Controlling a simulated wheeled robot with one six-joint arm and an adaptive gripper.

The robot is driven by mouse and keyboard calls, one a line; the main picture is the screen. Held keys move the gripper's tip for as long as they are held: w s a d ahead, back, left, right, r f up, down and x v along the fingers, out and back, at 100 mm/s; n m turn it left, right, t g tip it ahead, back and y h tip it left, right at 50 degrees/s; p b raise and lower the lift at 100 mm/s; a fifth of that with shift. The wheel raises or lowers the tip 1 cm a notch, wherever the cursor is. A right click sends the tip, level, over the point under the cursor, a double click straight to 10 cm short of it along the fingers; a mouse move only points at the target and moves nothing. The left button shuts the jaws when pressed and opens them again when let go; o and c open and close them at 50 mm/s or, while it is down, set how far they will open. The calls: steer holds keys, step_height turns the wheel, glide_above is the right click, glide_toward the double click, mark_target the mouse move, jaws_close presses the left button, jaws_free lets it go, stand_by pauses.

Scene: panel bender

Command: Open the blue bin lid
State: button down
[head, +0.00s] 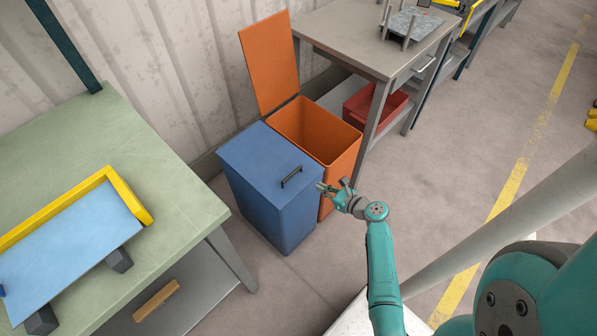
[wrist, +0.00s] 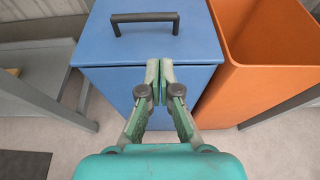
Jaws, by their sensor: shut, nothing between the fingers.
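The blue bin (head: 275,203) stands on the floor with its flat blue lid (head: 257,165) shut on top. A black bar handle (head: 292,176) is on the lid near its front edge. In the wrist view the lid (wrist: 185,41) and handle (wrist: 145,18) lie ahead of my gripper (wrist: 160,64). My gripper is shut and empty, its fingertips near the lid's front edge and short of the handle. In the head view my gripper (head: 321,187) is just right of the handle. I cannot tell whether the fingertips touch the bin.
An orange bin (head: 340,165) with its lid (head: 270,62) standing open is right beside the blue bin. A green table (head: 150,130) is at the left, and a grey table (head: 345,38) with a red crate (head: 390,108) below it stands behind. Floor is clear at the right.

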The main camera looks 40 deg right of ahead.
mark_target(303, 180)
steer(key=x, duration=1)
steer(key=shift+w+d+r, duration=0.1)
steer(key=shift+w+d, duration=0.05)
steer(key=shift+d, duration=0.05)
steer(key=shift+r, duration=0.1)
